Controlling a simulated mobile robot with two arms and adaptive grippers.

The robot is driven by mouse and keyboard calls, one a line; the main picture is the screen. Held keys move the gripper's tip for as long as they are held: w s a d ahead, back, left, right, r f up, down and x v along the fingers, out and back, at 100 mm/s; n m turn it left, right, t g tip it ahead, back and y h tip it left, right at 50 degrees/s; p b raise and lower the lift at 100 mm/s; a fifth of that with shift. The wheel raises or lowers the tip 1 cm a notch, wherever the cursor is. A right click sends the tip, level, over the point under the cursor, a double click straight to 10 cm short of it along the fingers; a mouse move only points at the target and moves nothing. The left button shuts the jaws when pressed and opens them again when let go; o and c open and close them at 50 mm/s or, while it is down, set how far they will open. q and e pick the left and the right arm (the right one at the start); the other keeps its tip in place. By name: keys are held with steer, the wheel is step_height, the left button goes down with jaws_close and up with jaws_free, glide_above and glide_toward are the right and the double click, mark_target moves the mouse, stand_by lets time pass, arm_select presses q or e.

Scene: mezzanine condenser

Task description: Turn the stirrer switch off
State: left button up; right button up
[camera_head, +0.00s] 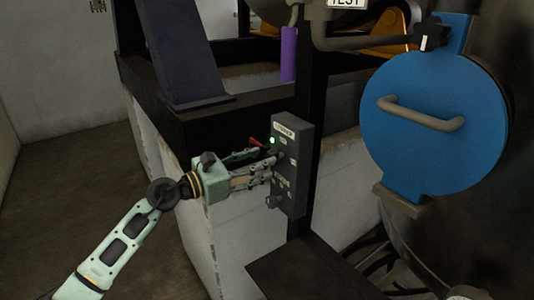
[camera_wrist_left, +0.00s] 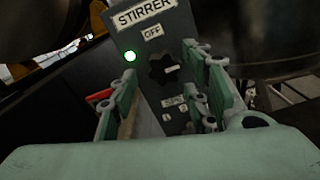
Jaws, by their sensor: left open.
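The grey stirrer box (camera_head: 291,190) is fixed to a dark post. In the left wrist view its panel shows a STIRRER label (camera_wrist_left: 146,14), an OFF label (camera_wrist_left: 152,33), a lit green lamp (camera_wrist_left: 130,56) and a black switch knob (camera_wrist_left: 160,69). A light mark on the knob points to the right, away from OFF. My left gripper (camera_head: 270,163) is open in front of the panel. Its fingers (camera_wrist_left: 167,90) stand to the left and right of and below the knob; I cannot tell whether they touch it. My right gripper is not in view.
A round blue hatch (camera_head: 430,150) with a grey handle is at the right. A purple cylinder (camera_head: 289,54) hangs above the box. A low white wall (camera_head: 160,150) with a dark top runs behind my left arm. A red part (camera_wrist_left: 100,96) is beside the left finger. Open floor (camera_head: 60,190) lies left.

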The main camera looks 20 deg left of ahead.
arm_select(q)
steer(key=x, duration=0.3)
steer(key=shift+f, duration=0.1)
steer(key=c, duration=1)
steer(key=shift+p, duration=0.3)
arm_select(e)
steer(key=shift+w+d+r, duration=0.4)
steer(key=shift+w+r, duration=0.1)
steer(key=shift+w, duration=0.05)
